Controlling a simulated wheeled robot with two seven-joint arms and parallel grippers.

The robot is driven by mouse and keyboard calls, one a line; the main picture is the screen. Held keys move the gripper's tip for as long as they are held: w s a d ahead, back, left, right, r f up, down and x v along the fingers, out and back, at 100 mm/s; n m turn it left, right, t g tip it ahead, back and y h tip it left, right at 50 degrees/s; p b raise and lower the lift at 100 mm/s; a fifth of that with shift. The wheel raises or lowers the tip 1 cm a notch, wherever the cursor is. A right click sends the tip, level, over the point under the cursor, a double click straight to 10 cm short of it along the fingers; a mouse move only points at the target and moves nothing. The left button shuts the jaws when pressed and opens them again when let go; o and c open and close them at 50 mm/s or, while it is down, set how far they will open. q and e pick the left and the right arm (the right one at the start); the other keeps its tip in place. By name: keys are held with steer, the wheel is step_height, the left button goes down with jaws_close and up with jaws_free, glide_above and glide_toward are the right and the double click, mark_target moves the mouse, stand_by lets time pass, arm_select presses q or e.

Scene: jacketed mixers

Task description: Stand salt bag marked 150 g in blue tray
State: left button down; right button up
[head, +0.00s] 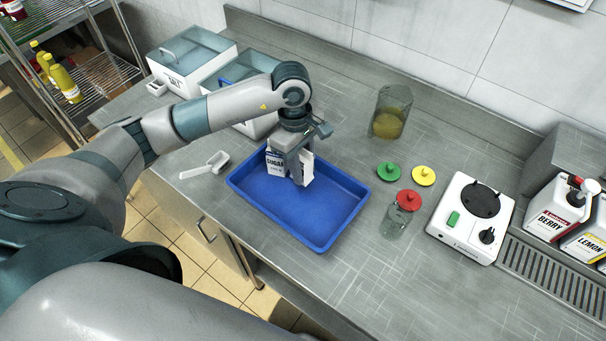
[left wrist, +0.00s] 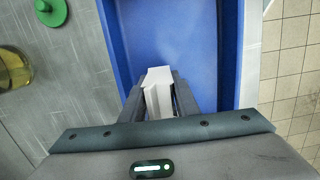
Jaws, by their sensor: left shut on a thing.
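The blue tray (head: 335,228) lies on the steel counter and also shows in the left wrist view (left wrist: 205,35). My left gripper (head: 299,178) is over the tray's back left part, pointing down. It is shut on a white bag (head: 307,167), which shows between the fingers in the left wrist view (left wrist: 159,98). No weight mark on it can be read, and I cannot tell whether it touches the tray floor. My right gripper is out of view.
A white scoop (head: 207,166) lies left of the tray. A beaker of yellow liquid (head: 391,112), green lid (head: 389,172), yellow lid (head: 424,176) and red-lidded jar (head: 402,216) stand behind and right. The hotplate (head: 470,218) is farther right. The tray's front right is clear.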

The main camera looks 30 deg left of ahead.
arm_select(q)
step_height(320, 180, down, 3)
steer(key=shift+r+p, duration=0.1)
steer(key=shift+p, duration=0.65)
steer(key=shift+f, duration=0.35)
steer(key=shift+f+b, duration=0.15)
steer(key=shift+b, duration=0.15)
steer(key=c, duration=1.4)
jaws_free()
steer(key=shift+o, duration=0.2)
